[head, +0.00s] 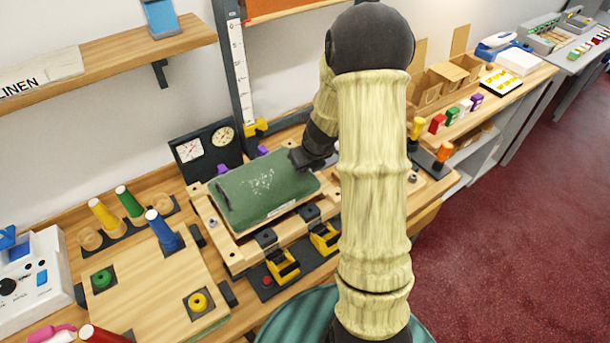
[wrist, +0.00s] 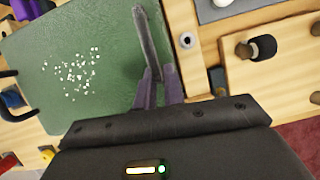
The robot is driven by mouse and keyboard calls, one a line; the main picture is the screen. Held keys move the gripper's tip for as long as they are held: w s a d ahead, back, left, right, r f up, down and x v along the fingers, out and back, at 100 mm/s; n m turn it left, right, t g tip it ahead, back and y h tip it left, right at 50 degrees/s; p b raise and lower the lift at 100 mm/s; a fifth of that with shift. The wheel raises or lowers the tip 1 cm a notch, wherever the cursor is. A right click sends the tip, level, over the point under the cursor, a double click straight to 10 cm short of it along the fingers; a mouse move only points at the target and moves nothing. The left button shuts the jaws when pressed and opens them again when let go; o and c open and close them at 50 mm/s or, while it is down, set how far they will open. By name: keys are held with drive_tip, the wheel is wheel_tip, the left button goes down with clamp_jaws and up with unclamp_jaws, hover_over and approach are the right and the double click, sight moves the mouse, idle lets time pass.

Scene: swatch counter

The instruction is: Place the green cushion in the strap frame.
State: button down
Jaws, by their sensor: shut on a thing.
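The green cushion (head: 264,187) lies over the wooden strap frame (head: 230,248) in the head view, with a patch of white specks on its top. It also fills the left of the wrist view (wrist: 60,100). My gripper (head: 302,158) is at the cushion's far right corner in the head view. In the wrist view its purple fingers (wrist: 157,90) are shut on the cushion's right edge, by a grey strip. Whether the cushion is fully seated in the frame I cannot tell. Yellow clamps (head: 283,265) stand along the frame's near side.
A wooden board (head: 150,285) with coloured knobs lies to the left. Two dials (head: 205,147) stand behind the frame. A shelf (head: 130,48) hangs above left. Cardboard boxes (head: 435,85) and small coloured blocks are at the right.

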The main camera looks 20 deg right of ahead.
sight(306, 173)
drive_tip(key=shift+f+b, duration=0.65)
drive_tip(key=shift+f, duration=1.35)
drive_tip(key=shift+f, duration=0.15)
drive_tip(key=c, duration=1.5)
unclamp_jaws()
drive_tip(key=shift+s+r, duration=0.15)
drive_tip(key=shift+r, duration=0.45)
drive_tip(key=p+v, duration=0.3)
drive_tip(key=v, duration=0.8)
